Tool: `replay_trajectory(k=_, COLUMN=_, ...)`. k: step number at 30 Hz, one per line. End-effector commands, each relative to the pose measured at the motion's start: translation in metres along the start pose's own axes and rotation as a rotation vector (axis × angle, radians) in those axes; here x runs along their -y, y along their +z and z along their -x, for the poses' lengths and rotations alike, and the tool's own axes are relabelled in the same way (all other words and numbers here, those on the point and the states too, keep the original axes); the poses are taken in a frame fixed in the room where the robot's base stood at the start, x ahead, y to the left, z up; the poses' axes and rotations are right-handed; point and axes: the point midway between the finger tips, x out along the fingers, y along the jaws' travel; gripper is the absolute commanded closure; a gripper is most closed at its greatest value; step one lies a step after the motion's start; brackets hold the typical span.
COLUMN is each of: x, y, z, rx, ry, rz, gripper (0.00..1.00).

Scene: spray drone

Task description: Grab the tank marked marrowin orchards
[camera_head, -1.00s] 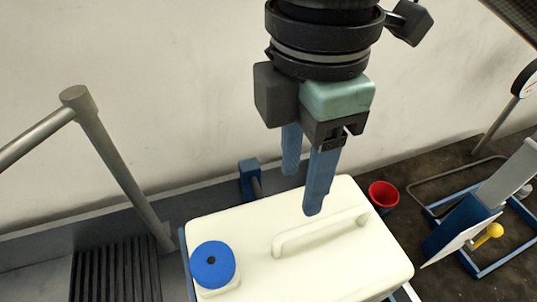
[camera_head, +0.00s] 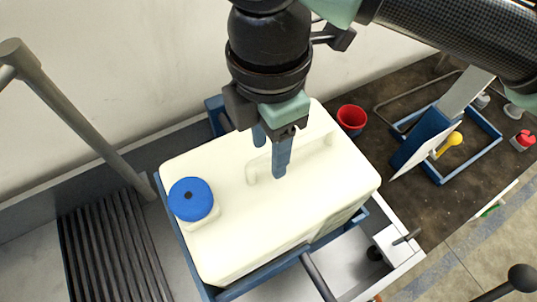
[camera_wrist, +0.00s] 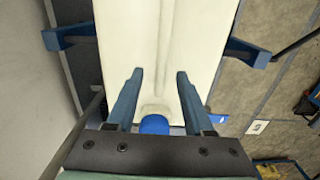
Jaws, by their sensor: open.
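A cream-white tank (camera_head: 225,235) with a blue cap (camera_head: 191,198) stands upright in a blue frame. A moulded handle (camera_head: 318,143) runs along its top. A faint label shows on its near side, too small to read, so I cannot confirm the name. My gripper (camera_head: 269,157) is open and points down at the handle, one finger on the far side and one on the near side. In the wrist view, the handle ridge runs between the open fingers (camera_wrist: 160,76), with the blue cap (camera_wrist: 154,124) below. I cannot tell how far down the fingers reach.
A grey rail (camera_head: 75,110) rises at the left beside a dark ribbed plate (camera_head: 115,250). A red cup (camera_head: 351,119) stands behind the tank to the right. A blue stand with a yellow knob (camera_head: 454,138) is farther right. A wall is close behind.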

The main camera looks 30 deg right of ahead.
Motion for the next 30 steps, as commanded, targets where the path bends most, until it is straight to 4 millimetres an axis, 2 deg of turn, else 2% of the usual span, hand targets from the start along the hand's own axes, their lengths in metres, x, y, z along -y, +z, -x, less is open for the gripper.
replay_trajectory(k=1, x=0.0000, y=-0.0001, z=0.0001, rx=0.000, ry=0.000, rz=0.000, gripper=0.50)
replay_trajectory(k=9, x=0.0000, y=-0.0002, z=0.0003, rx=0.000, ry=-0.001, rz=0.000, gripper=0.98)
replay_trajectory(k=10, x=0.0000, y=-0.0002, z=0.0004, rx=0.000, ry=-0.001, rz=0.000, gripper=1.00)
replay_trajectory(k=30, x=0.0000, y=-0.0003, z=0.0006, rx=-0.001, ry=0.000, rz=0.000, gripper=1.00)
